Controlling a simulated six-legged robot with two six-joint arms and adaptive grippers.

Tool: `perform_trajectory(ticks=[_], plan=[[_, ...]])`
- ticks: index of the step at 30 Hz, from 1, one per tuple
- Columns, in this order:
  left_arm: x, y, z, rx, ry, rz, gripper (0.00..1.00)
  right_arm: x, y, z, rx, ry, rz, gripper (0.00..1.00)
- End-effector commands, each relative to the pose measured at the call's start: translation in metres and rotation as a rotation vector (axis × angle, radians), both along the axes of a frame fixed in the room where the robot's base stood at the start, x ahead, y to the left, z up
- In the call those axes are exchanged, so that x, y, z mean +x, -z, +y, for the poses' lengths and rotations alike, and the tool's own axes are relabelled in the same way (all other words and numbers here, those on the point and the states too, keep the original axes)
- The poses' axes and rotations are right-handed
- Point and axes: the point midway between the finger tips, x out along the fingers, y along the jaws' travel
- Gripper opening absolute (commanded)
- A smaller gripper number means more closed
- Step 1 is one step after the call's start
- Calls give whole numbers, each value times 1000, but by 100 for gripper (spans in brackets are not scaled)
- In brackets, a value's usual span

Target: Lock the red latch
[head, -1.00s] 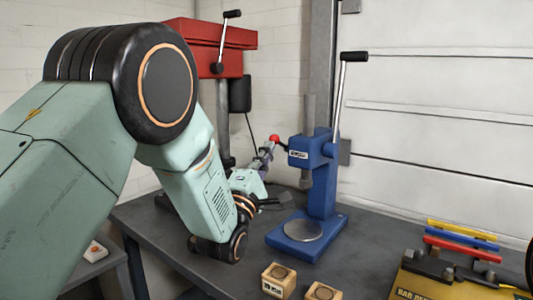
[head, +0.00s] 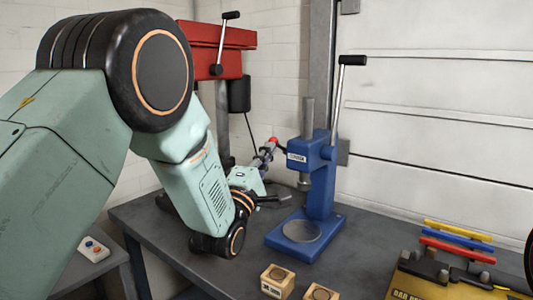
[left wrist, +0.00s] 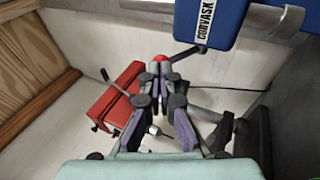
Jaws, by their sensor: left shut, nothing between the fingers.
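The only small red part near my gripper is a red ball knob (head: 273,140), on a short dark rod at the left side of the blue press (head: 321,190). I take it for the latch handle; its locked state cannot be told. In the left wrist view the knob (left wrist: 163,59) sits just beyond my fingertips, and its rod runs to the blue press head (left wrist: 212,20). My left gripper (head: 267,152) is shut and empty, its tips close to or touching the knob; which one I cannot tell. My right gripper is not in view.
A red drill press (head: 205,45) stands behind my left arm. The blue press has a tall lever (head: 341,95). Wooden blocks (head: 277,281) lie at the bench front. A yellow case (head: 425,283) with coloured bars is at right. A button box (head: 93,249) lies at left.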

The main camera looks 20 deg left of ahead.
Motion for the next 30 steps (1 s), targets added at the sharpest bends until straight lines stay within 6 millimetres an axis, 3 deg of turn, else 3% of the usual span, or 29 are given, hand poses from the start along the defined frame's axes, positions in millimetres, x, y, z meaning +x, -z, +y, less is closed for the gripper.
perform_trajectory(ticks=[11, 30], plan=[[3, -17, -1, 35, 0, 97, 0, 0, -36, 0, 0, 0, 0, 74], [17, -47, -6, 151, 1, 411, 0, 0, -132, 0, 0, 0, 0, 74]])
